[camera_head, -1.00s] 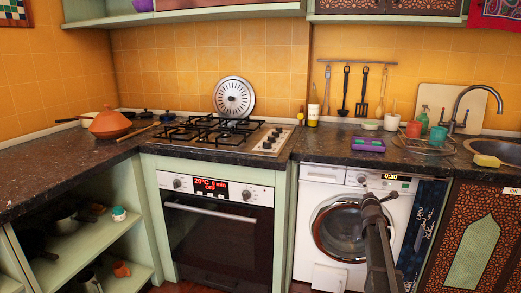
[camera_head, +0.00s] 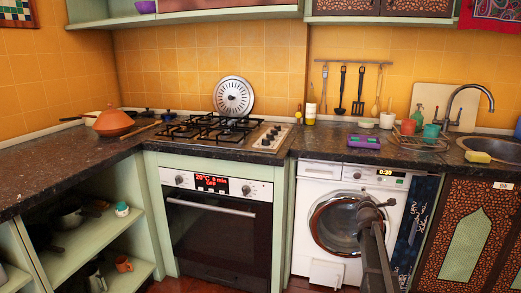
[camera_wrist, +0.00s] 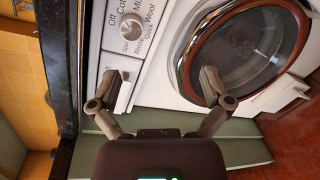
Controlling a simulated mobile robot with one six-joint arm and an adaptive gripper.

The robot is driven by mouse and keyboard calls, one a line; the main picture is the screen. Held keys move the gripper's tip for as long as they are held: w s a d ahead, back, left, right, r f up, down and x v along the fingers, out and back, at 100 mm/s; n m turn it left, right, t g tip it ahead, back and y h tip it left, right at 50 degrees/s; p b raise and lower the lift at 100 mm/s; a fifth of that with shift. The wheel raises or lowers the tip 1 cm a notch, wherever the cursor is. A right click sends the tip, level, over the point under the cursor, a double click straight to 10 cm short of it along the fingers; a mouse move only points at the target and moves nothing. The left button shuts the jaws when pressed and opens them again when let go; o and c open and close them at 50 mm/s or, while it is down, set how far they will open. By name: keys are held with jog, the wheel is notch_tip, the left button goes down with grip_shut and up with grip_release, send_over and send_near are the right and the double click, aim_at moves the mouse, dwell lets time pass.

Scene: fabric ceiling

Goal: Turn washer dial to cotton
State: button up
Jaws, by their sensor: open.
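The white washer (camera_head: 303,221) stands under the counter, its round door closed and its display lit with 0:30. The round dial (camera_wrist: 131,28) is at the upper left in the wrist view, ringed by labels including Off, Wool, Quick and Rinse; one beginning "Co" is cut off by the frame's top. I cannot tell which label the dial points at. My gripper (camera_wrist: 161,83) is open and empty, its fingers spread apart, with the dial beyond the left finger. In the head view my gripper (camera_head: 370,205) appears before the door, below the dial.
The washer's round door (camera_wrist: 244,50) is to the right of the dial in the wrist view. The dark counter (camera_head: 330,150) overhangs the washer's top. An oven (camera_head: 215,225) is on the left and a patterned cabinet (camera_head: 496,235) on the right.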

jog(key=s+a+f+m+g+y, duration=0.1)
jog(key=s+a+f+m+g, duration=0.3)
jog(key=s+a+f+m, duration=0.45)
jog(key=s+a+f+m+g+y, duration=0.1)
jog(key=s+a+f+m+g, duration=0.35)
jog(key=s, duration=0.65)
jog(key=s+a+f+m+g+y, duration=0.1)
jog(key=s+a+m+g+y, duration=0.15)
jog(key=s+a, duration=0.6)
jog(key=s+a+f+m+g+y, duration=0.25)
jog(key=s+a+g, duration=0.2)
jog(key=s, duration=0.75)
notch_tip(320, 180, up, 32)
jog(key=h+p, duration=0.1)
jog(key=p, duration=3)
jog(key=shift+w+m+p, duration=0.3)
jog(key=shift+m, duration=0.1)
jog(key=shift+f, duration=0.1)
